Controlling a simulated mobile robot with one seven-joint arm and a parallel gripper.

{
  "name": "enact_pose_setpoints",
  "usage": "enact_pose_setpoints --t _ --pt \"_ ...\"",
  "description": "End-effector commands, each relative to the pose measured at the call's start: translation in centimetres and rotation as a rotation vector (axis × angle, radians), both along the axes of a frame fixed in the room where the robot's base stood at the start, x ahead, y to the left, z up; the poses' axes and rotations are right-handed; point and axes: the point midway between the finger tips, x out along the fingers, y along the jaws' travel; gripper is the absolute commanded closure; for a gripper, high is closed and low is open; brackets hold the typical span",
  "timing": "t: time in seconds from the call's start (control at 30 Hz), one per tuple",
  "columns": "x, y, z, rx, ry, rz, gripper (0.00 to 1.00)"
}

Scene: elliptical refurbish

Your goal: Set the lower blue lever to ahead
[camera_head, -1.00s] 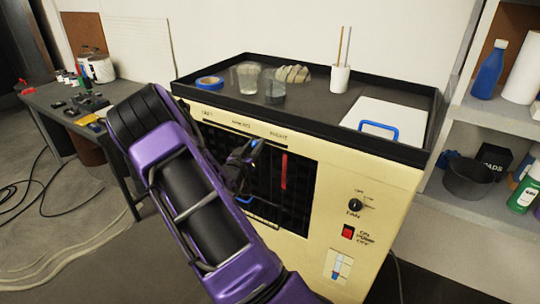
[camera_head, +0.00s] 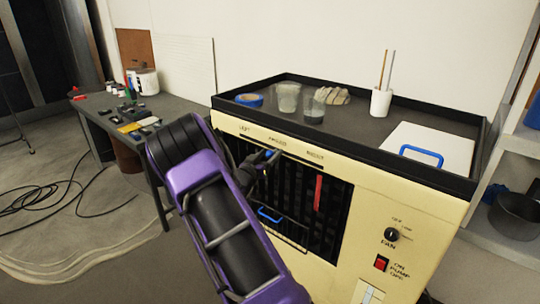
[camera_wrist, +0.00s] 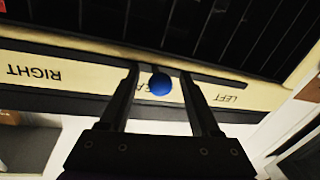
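The cream cabinet (camera_head: 400,215) has a dark slatted opening with the labels LEFT, AHEAD and RIGHT above it. A blue lever knob (camera_wrist: 161,84) shows between my fingers in the wrist view, in front of the partly hidden AHEAD label. Its blue also shows at my gripper in the head view (camera_head: 268,154). My gripper (camera_wrist: 160,73) is open, one finger on each side of the knob, with visible gaps. A blue handle-shaped piece (camera_head: 269,214) sits lower in the opening, below my gripper. My arm hides the opening's left part.
A red strip (camera_head: 318,192) hangs in the opening's right part. The black-rimmed tray on top holds blue tape (camera_head: 249,100), cups, a white holder (camera_head: 381,103) and a white panel with a blue handle (camera_head: 421,156). A fan knob (camera_head: 391,234) and red switch (camera_head: 381,263) are at right.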

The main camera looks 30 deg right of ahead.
Motion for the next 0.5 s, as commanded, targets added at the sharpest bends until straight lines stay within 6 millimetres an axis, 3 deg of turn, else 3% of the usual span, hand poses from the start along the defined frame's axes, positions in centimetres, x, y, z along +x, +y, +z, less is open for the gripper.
enact_pose_setpoints --t 0.27,0.5 --pt "-0.2 0.3 0.0 0.0 0.0 0.0 0.36" --pt "-2.2 3.6 0.0 0.001 0.002 0.003 0.36"
